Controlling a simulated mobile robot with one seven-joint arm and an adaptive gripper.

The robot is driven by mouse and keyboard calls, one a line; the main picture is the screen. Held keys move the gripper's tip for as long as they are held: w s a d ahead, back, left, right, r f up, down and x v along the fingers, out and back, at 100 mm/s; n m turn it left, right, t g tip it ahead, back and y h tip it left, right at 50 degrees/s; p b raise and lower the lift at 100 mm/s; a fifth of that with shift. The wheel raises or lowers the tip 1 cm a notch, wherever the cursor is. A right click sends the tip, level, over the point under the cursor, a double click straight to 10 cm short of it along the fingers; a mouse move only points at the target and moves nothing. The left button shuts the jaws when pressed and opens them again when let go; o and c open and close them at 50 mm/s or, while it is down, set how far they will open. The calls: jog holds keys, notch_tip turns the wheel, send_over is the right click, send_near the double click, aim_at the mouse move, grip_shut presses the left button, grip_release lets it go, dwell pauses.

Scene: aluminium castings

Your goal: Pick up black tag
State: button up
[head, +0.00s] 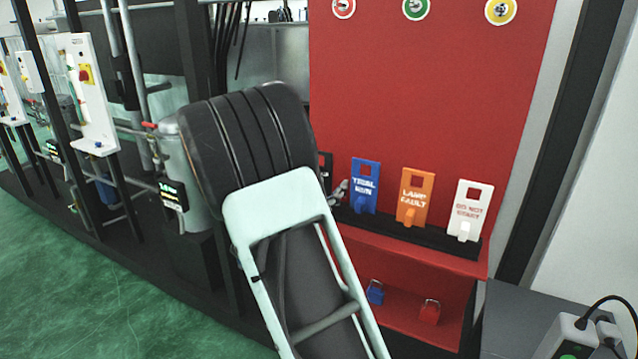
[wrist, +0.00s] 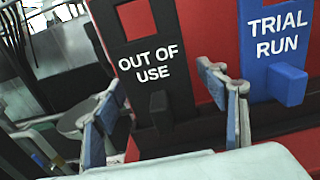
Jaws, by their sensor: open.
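The black tag (wrist: 148,62), lettered OUT OF USE, stands upright against the red board in the wrist view, with a square hole near its top and a small black block sticking out below the lettering. In the head view only a sliver of the black tag (head: 327,163) shows past my arm. My gripper (wrist: 163,88) is open, with one finger to each side of the tag's lower part in the picture. The jaws are empty. In the head view my arm hides most of the gripper, and one fingertip shows near the blue tag.
The blue TRIAL RUN tag (head: 364,187) stands close to the right of my right finger. An orange tag (head: 415,198) and a white tag (head: 467,211) follow on the same black ledge (head: 440,244). Blue (head: 375,292) and red (head: 429,312) padlocks sit on the red shelf below.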

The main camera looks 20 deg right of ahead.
jog(key=shift+x, duration=0.95)
jog(key=c, duration=1.4)
jog(key=shift+c, duration=1.2)
